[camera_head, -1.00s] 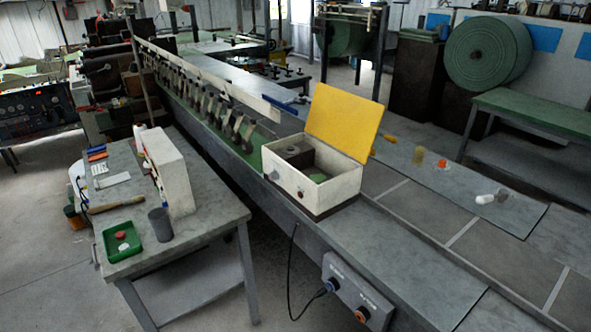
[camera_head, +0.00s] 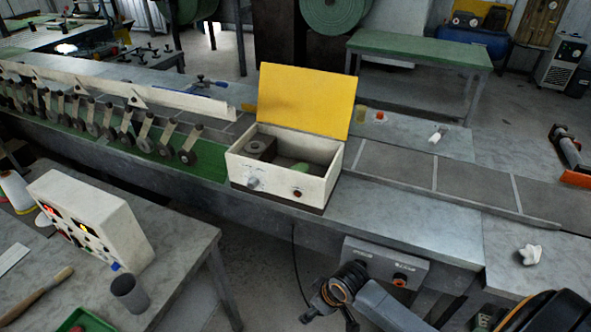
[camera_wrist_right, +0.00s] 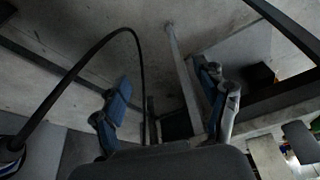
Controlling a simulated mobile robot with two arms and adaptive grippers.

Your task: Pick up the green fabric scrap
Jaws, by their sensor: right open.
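A light green piece (camera_head: 301,169), which looks like the green fabric scrap, lies inside an open white box (camera_head: 268,184) with a raised yellow lid (camera_head: 305,100). The box walls hide part of it, and its exact shape is hard to tell. In the right wrist view my right gripper (camera_wrist_right: 163,80) is open, with blue-padded fingers apart and nothing between them. It faces the floor and dark legs, away from the box. In the head view my right arm shows at the bottom right, below the bench's front edge. My left gripper is not in view.
A control box (camera_head: 400,268) hangs on the bench front. A row of rollers (camera_head: 110,125) stands left of the white box. A white lump (camera_head: 530,254) lies on the bench at right. A side table at lower left holds a grey cup (camera_head: 129,294) and a white panel box (camera_head: 90,222).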

